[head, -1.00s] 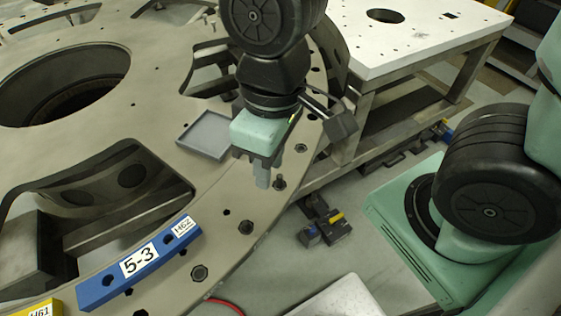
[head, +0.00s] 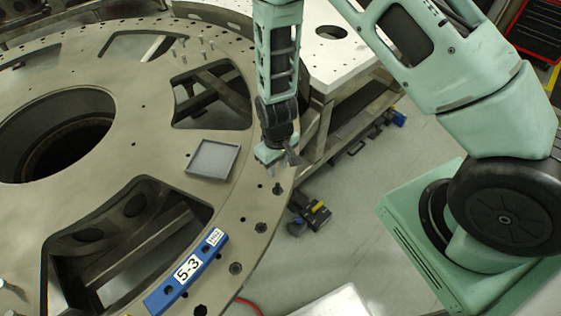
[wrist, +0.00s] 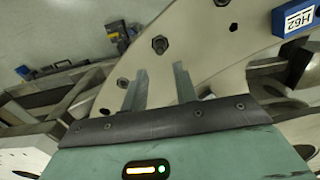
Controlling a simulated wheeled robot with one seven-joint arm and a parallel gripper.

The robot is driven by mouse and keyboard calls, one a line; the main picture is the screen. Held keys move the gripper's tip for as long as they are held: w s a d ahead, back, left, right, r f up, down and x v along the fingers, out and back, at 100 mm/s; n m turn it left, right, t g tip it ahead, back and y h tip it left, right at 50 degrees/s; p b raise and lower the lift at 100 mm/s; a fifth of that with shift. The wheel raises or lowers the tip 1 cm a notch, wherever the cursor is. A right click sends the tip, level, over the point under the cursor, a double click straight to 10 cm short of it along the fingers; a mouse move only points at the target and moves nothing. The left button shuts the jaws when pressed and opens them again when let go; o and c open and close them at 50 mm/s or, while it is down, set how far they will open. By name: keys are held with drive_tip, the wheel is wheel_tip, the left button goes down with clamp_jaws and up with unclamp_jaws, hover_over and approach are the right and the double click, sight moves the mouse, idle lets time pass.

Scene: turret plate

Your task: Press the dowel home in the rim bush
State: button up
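The grey turret plate (head: 150,140) fills the left of the head view, with a row of dark bushes along its rim. One rim bush (head: 277,188) lies just below my gripper (head: 279,160) in the head view. A small dark piece seems to stand up in it, perhaps the dowel; it is too small to be sure. The same bush (wrist: 160,44) shows in the wrist view, beyond the fingertips. My gripper (wrist: 158,76) points down with its two grey fingers apart and nothing visible between them. It appears to be above the rim, apart from the bush.
A shallow grey tray (head: 190,172) lies on the plate left of my gripper. A blue block (head: 165,296) labelled 5-3 and H62 sits on the rim nearer. Several pins (head: 181,44) stand farther back. A white-topped table (head: 335,65) is beyond the rim.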

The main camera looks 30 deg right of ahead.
sight(277, 184)
drive_tip(key=shift+f+b, duration=3.05)
drive_tip(key=shift+f, duration=1)
clamp_jaws()
